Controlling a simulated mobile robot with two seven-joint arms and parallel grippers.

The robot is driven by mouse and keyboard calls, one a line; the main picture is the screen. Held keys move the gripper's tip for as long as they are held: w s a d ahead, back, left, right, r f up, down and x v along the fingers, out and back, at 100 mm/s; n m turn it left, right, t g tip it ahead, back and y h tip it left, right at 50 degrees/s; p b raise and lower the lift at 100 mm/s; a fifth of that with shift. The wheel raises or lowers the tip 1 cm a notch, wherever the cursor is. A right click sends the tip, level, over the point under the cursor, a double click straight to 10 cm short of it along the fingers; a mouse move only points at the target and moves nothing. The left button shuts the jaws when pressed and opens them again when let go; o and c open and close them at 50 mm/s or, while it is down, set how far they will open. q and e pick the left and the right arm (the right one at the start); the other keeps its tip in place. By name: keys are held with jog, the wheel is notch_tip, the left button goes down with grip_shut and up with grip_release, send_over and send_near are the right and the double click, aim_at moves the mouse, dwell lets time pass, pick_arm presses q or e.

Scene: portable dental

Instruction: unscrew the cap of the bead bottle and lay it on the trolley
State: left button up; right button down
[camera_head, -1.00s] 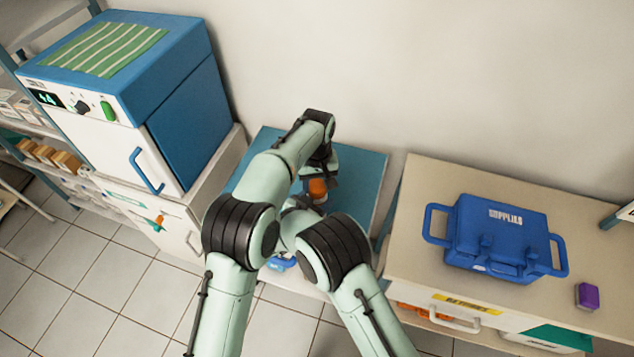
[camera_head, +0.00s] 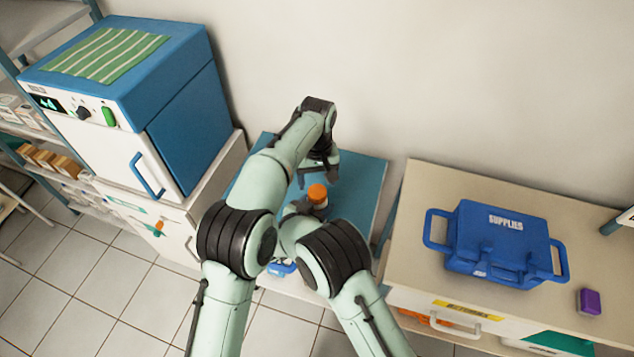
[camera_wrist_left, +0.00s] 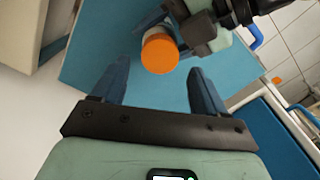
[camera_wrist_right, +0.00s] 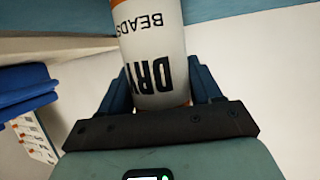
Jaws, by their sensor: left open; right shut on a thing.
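The bead bottle is white and marked "DRY BEADS" in the right wrist view (camera_wrist_right: 155,55). Its orange cap (camera_head: 317,193) sits on top of it, also seen from above in the left wrist view (camera_wrist_left: 160,53). My right gripper (camera_wrist_right: 162,85) is shut on the bottle's body, one finger on each side. My left gripper (camera_head: 318,178) is open and empty, just behind and above the cap, apart from it. In the left wrist view its two fingers (camera_wrist_left: 157,82) stand wide apart with the cap beyond them. The blue-topped trolley (camera_head: 352,190) is below both grippers.
A blue and white cabinet (camera_head: 180,125) stands left of the trolley. On the right, a beige counter (camera_head: 415,205) holds a blue supplies case (camera_head: 500,245) and a purple block (camera_head: 589,301). The wall is close behind. The trolley top right of the bottle is clear.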

aim_at(317, 191)
pick_arm(q)
jog(key=m, duration=0.1)
jog(key=r+m, duration=0.1)
jog(key=m, duration=0.2)
jog(key=shift+r, duration=0.3)
jog(key=m, duration=0.1)
jog(key=r+m, duration=0.1)
jog(key=m, duration=0.3)
jog(key=shift+r, duration=0.35)
jog(key=shift+f+m, duration=0.5)
notch_tip(317, 191, down, 7)
jog(key=shift+r, duration=0.1)
jog(key=c, duration=1.1)
jog(key=n, duration=0.6)
jog(key=shift+n, duration=0.4)
